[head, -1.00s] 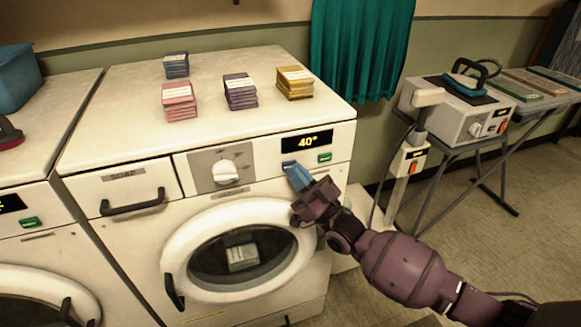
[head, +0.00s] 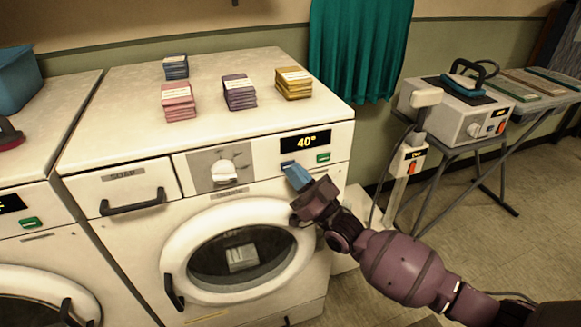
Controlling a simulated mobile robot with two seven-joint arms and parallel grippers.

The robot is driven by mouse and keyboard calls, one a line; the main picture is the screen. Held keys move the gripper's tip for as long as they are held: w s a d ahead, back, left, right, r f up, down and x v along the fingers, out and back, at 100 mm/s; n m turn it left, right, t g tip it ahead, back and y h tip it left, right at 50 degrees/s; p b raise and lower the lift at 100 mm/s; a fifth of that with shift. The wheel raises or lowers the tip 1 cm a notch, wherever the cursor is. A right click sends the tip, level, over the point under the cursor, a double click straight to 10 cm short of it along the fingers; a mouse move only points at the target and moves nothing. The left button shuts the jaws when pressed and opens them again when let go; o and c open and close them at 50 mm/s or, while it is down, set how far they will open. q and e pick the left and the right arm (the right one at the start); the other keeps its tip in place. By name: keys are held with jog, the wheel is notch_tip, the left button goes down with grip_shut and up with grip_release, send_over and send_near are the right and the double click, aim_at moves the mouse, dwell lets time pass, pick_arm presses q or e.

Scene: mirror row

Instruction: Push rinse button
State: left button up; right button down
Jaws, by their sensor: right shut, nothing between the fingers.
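My right gripper (head: 289,166) is shut, with blue fingertips and nothing between them. Its tips are at the front panel of the middle white washing machine (head: 110,184), just below the display (head: 305,142) that reads 40°. I cannot tell whether the tips touch the panel. A green button (head: 323,157) sits to the right of the tips, under the display, and is clear of the gripper. No button labelled rinse is readable; the panel spot behind the fingertips is hidden. My left gripper is not in view.
A white dial (head: 224,172) and a soap drawer (head: 125,188) are left of the gripper. The round door (head: 176,236) is below. Stacks of pink (head: 179,102), purple (head: 239,92), yellow (head: 294,84) and blue (head: 176,67) cloths sit on top. A steam iron unit (head: 459,118) stands right.

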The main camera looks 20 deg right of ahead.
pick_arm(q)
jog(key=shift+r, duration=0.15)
pick_arm(e)
jog(key=shift+w+d+r, duration=0.1)
jog(key=shift+w+r, duration=0.2)
jog(key=shift+r, duration=0.2)
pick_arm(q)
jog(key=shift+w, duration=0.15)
pick_arm(e)
jog(key=shift+f, duration=0.15)
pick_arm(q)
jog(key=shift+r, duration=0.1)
pick_arm(e)
jog(key=shift+s, duration=0.1)
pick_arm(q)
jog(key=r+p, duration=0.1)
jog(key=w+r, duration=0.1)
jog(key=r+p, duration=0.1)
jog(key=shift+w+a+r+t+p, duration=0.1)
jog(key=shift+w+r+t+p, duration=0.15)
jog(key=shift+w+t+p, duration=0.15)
pick_arm(e)
jog(key=s, duration=0.5)
jog(key=shift+s+f, duration=0.3)
jog(key=shift+f, duration=0.05)
dwell(1.2)
